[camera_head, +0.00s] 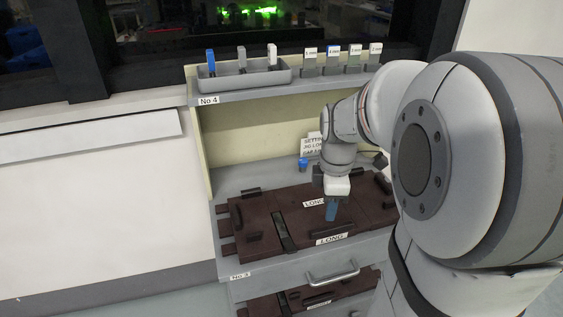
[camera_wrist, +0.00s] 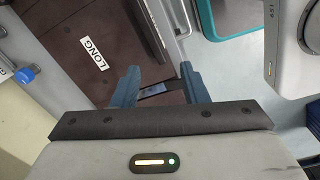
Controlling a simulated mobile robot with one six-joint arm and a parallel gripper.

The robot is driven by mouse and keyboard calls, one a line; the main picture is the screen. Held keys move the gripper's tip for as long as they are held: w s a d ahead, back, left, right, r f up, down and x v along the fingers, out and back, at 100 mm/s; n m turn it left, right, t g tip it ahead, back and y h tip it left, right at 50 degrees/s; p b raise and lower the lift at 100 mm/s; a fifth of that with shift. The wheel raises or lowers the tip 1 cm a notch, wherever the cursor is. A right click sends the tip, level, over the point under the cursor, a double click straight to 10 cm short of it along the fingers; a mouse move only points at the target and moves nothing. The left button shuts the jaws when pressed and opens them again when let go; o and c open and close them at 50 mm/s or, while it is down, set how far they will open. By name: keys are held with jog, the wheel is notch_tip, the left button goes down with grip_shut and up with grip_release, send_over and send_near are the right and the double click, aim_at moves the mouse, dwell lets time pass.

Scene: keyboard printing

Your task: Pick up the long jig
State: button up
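The long jig (camera_head: 262,215) is a dark brown flat board with "LONG" labels and black handles. It lies on the grey bench, and my arm hides part of it. In the wrist view, the jig (camera_wrist: 60,25) fills the upper left with its "LONG" label. My gripper (camera_head: 331,210) points down over the jig's front part, near the front label. In the wrist view, the two blue fingers of my gripper (camera_wrist: 160,82) are apart. A short dark bar shows between them. I cannot tell whether the fingers touch the jig.
Another brown jig (camera_head: 290,304) lies in a lower drawer with a metal handle (camera_head: 333,277). A grey tray (camera_head: 243,77) with several coloured tools stands on the shelf above. A blue-capped item (camera_head: 303,164) and a white sign (camera_head: 313,144) are behind the jig.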

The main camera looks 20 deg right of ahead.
aim_at(333, 226)
jog(key=w+d+f+n, duration=0.1)
jog(key=d+f+n, duration=0.1)
jog(key=d+n, duration=0.1)
jog(key=shift+w+f+b, duration=0.15)
jog(key=shift+w+b, duration=0.15)
jog(key=shift+w, duration=0.1)
jog(key=shift+d+f+n, duration=0.1)
jog(key=shift+f+n, duration=0.15)
jog(key=shift+n, duration=0.05)
jog(key=f, duration=0.7)
jog(key=shift+s+a+f+b, duration=0.2)
jog(key=shift+b, duration=0.2)
jog(key=shift+c, duration=0.4)
grip_shut()
jog(key=shift+r, duration=0.1)
